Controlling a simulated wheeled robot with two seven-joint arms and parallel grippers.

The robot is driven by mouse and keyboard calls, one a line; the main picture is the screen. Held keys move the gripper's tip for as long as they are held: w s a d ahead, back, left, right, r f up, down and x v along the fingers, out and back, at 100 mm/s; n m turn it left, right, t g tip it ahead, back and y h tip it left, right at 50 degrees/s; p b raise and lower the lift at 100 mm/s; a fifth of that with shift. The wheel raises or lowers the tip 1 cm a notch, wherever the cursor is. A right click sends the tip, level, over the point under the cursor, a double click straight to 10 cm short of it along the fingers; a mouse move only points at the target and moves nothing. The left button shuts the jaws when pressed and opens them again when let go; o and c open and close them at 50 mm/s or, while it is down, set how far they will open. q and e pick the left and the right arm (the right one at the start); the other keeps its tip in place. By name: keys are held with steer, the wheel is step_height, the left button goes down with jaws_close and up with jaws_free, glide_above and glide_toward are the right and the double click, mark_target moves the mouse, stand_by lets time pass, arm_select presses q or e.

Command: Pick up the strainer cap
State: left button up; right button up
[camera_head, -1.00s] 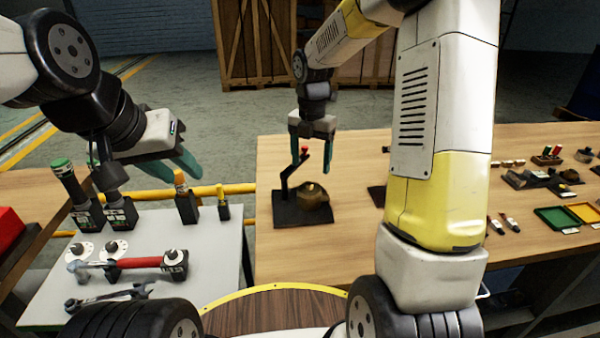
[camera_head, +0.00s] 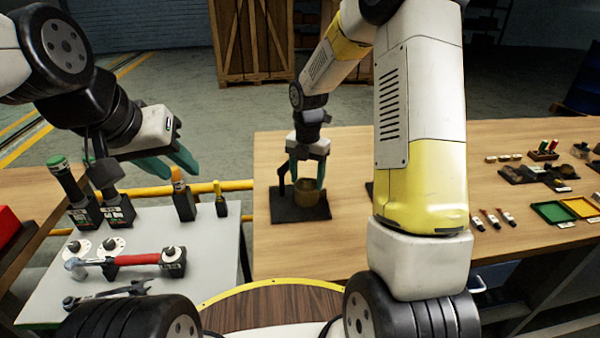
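The brass-coloured round piece (camera_head: 307,194), which looks like the strainer cap, is on a dark square base (camera_head: 300,215) on the wooden bench. My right gripper (camera_head: 307,178) points down over it with its teal fingers apart, one towards each side of its top. I cannot tell whether the fingers touch it. The gripper partly hides the piece and the upper part of the dark post (camera_head: 283,182) beside it.
The grey side table (camera_head: 205,275) holds a red-handled tool (camera_head: 137,260), a wrench (camera_head: 105,294) and several upright handled tools. Green (camera_head: 553,212) and yellow (camera_head: 583,207) trays lie at the bench's right. My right arm hides part of the bench.

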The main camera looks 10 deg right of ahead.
steer(key=c, duration=1)
steer(key=shift+r, duration=0.1)
